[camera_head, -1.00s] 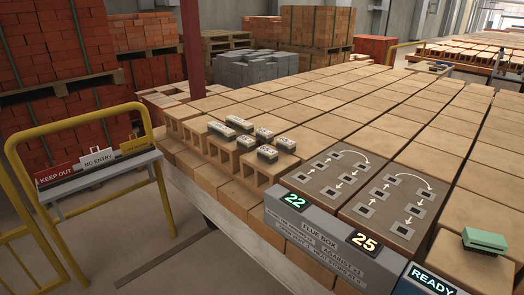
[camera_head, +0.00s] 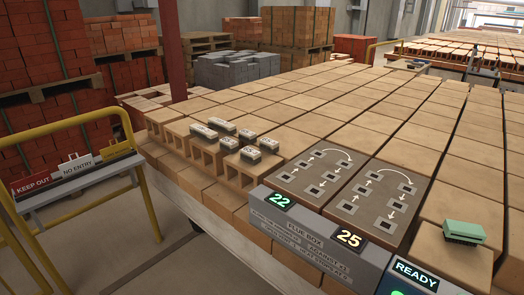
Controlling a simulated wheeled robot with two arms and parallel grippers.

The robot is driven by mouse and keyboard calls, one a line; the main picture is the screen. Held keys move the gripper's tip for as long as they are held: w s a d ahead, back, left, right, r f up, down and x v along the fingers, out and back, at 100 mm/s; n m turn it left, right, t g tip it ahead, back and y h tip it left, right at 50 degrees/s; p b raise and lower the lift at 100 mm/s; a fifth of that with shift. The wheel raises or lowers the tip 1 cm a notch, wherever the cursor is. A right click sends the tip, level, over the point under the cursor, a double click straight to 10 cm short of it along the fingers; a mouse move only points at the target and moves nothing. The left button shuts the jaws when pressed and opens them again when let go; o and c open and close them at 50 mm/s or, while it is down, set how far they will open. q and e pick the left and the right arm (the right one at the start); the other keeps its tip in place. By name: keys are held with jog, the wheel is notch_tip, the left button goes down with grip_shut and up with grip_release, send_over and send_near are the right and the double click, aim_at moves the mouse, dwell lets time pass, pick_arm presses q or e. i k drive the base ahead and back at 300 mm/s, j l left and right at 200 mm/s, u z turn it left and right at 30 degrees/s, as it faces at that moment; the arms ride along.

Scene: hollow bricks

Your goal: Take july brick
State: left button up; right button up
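Several small pale bricks with dark sides and printed tops stand in a cluster on the hollow tan bricks (camera_head: 205,160) at the near left edge of the brick-covered surface. One is at the left of the cluster (camera_head: 204,132) and one is at its near right end (camera_head: 251,155). Their print is too small to read, so I cannot tell which is the july brick. Neither of my grippers shows in the head view.
Right of the cluster are two dark panels (camera_head: 335,175) with square holes and white arrows. In front is a grey flue box (camera_head: 300,232) marked 22 and 25. A READY sign (camera_head: 415,274) and green block (camera_head: 463,232) are at right. A yellow barrier (camera_head: 140,185) stands left.

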aim_at(247, 136)
jog(key=i+j+u, duration=0.2)
jog(key=i+u, duration=0.15)
jog(key=i, duration=0.15)
jog(key=i+j+u, duration=0.1)
jog(key=i, duration=0.4)
jog(key=i+j+u, duration=0.1)
jog(key=i, duration=0.35)
jog(key=j, duration=0.05)
